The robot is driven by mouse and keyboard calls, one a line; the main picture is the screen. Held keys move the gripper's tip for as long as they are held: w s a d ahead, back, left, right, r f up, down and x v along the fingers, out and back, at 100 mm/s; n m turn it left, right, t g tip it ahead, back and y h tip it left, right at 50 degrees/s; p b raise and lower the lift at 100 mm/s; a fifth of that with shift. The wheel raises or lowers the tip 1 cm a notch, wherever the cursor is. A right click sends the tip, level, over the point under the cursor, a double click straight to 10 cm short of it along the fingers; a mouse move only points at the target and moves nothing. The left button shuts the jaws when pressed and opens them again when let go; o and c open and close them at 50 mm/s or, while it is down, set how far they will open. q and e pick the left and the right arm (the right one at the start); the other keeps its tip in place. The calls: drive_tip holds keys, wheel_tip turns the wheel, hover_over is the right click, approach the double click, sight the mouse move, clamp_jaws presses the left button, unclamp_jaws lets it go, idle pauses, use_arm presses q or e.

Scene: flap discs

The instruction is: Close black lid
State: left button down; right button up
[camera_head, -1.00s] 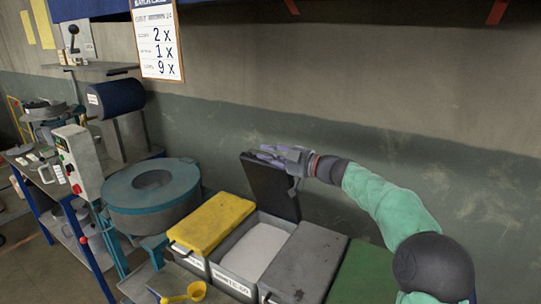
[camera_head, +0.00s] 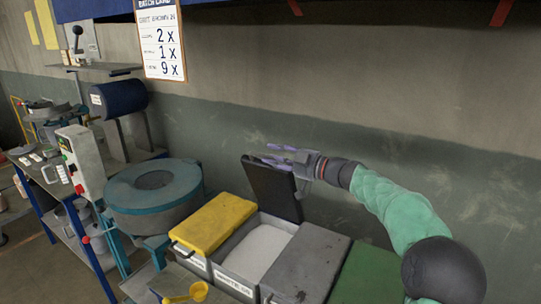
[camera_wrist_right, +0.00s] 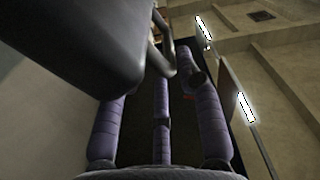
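The black lid (camera_head: 273,190) stands open, nearly upright, at the back of the bin of white powder (camera_head: 262,247). My right gripper (camera_head: 277,155) is at the lid's top edge, with its purple fingers reaching left behind or over it. In the right wrist view the purple fingers (camera_wrist_right: 160,125) are spread apart with nothing between them. A dark slab, seemingly the lid (camera_wrist_right: 75,45), fills the upper left there, with a looped handle (camera_wrist_right: 165,55) close to the fingers. Whether the fingers touch the lid is unclear. My left gripper is out of view.
A yellow-lidded bin (camera_head: 213,222) is left of the open bin, and a grey-lidded bin (camera_head: 312,268) is right of it. A green lid (camera_head: 368,275) lies further right. A yellow scoop (camera_head: 190,293) lies in front. The wall (camera_head: 400,160) rises close behind.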

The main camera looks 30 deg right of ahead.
drive_tip(key=v, duration=1)
drive_tip(key=shift+s, duration=0.2)
drive_tip(key=shift+r, duration=0.1)
